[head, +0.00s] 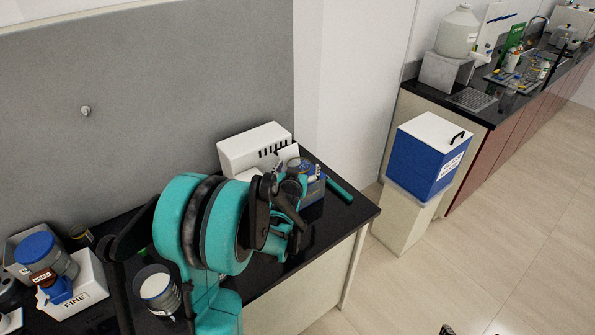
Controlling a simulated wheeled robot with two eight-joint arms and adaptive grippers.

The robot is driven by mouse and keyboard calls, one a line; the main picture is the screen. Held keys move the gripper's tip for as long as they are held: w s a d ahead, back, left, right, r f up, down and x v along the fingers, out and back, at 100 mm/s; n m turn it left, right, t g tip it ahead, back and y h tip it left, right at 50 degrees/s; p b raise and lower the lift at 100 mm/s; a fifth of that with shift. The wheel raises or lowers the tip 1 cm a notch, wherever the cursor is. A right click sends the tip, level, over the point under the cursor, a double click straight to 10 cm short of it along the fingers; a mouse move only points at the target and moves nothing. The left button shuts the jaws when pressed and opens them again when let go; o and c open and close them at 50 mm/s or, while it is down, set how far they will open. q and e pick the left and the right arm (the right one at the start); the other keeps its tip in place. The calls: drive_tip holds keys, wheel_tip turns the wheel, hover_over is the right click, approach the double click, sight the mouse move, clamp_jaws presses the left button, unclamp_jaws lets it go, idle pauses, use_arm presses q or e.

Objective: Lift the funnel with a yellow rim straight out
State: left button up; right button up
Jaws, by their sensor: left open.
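I cannot make out a funnel with a yellow rim in the head view; my teal left arm covers part of the counter. My left gripper (284,208), with dark linkages, is at the end of that arm, over the right part of the black counter. It is open, and I see nothing held in it. A grey round vessel on a blue base (312,187) stands just behind and right of the gripper, partly covered by it. I cannot tell whether they touch. My right gripper is not recognisable in this view.
The black counter (345,207) ends at the right. A white box (252,147) stands behind the gripper.

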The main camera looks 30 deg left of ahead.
use_arm(q)
drive_tip(key=c, duration=1.2)
wheel_tip(320, 180, up, 8)
drive_tip(key=p, duration=0.5)
drive_tip(key=shift+f+p, duration=0.2)
drive_tip(key=shift+p, duration=0.1)
drive_tip(key=shift+c, duration=0.2)
drive_tip(key=shift+s+f, duration=0.1)
